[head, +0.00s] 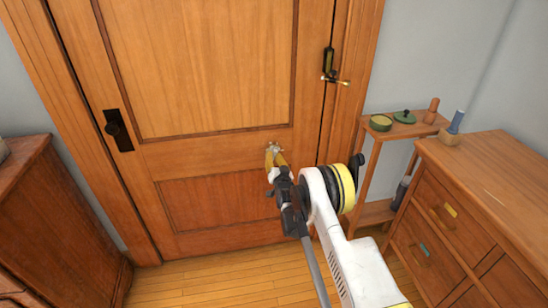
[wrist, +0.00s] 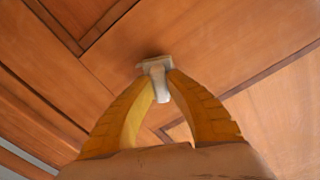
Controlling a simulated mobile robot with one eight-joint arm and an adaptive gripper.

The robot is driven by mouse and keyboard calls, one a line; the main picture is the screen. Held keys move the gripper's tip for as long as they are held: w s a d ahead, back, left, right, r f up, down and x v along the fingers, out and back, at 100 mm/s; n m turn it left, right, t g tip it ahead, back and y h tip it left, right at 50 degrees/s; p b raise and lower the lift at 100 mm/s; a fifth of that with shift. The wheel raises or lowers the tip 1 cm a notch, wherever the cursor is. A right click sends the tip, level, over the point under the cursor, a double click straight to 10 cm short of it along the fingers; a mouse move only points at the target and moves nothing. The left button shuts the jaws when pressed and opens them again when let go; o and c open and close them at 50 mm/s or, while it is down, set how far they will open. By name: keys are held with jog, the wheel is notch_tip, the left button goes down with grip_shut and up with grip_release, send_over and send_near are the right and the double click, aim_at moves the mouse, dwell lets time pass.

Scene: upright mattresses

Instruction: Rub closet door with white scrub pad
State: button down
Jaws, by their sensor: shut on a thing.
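The closet door (head: 215,70) is a wooden panelled door, closed, filling the middle of the head view. Its wood also fills the wrist view (wrist: 220,45). My gripper (head: 273,153) is at the door's middle rail, right of centre. In the wrist view its yellow fingers (wrist: 158,85) are shut on the white scrub pad (wrist: 155,66), a small whitish piece at the fingertips. The pad shows as a small pale spot in the head view (head: 274,146). It appears at or very near the door surface; I cannot tell whether it touches.
A narrow wooden shelf (head: 375,133) with small pots stands right of the door. A dresser (head: 480,190) is at right, a wooden cabinet (head: 50,210) at left.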

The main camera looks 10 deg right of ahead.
jog(key=shift+a, duration=0.3)
jog(key=shift+d, duration=0.15)
jog(key=shift+s, duration=0.1)
jog(key=shift+s, duration=2.9)
jog(key=c, duration=2)
grip_release()
grip_shut()
jog(key=shift+w, duration=0.1)
